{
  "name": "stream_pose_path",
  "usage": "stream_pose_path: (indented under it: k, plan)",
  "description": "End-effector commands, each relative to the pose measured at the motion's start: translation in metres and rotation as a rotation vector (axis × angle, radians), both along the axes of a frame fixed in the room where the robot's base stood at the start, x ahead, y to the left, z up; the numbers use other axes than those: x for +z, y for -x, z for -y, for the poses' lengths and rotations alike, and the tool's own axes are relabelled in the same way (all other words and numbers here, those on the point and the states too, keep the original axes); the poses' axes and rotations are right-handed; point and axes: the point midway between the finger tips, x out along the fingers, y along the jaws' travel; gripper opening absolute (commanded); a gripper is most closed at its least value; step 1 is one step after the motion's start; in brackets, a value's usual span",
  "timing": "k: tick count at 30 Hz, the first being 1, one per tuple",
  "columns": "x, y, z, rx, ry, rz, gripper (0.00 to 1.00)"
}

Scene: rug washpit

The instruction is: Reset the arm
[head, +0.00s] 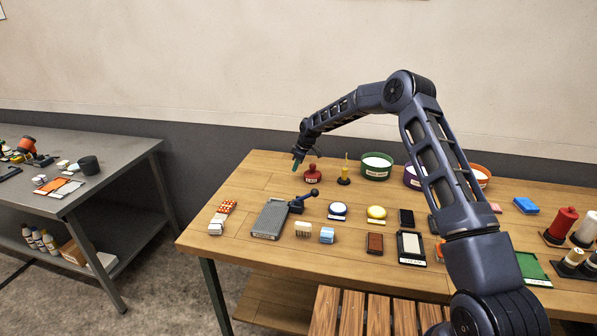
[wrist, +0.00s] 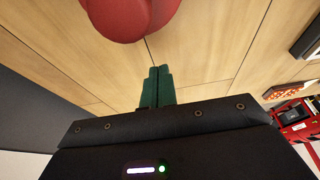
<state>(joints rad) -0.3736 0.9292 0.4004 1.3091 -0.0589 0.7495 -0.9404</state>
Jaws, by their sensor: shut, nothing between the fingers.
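My gripper (head: 296,164) is over the far left part of the wooden table, with my arm reaching in from the right. In the wrist view its green fingers (wrist: 157,88) are together with nothing between them.
The wooden table (head: 260,178) holds a grey board (head: 270,220) with a blue-handled tool, a yellow round item (head: 376,213), a green-rimmed bowl (head: 377,168) and several small blocks. A metal bench (head: 120,150) stands left across a floor gap. A slatted wooden surface (head: 350,312) is in front.

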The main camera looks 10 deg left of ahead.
Motion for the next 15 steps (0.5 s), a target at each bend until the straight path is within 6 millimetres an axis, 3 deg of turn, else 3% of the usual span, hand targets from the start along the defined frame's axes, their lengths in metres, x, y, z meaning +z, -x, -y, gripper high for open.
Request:
stream_pose_path:
  k: [9, 15]
  plan:
    - [0.053, 0.000, 0.019, 0.000, 0.000, 0.001, 0.00]
    - [0.071, 0.001, 0.025, 0.001, 0.000, -0.001, 0.00]
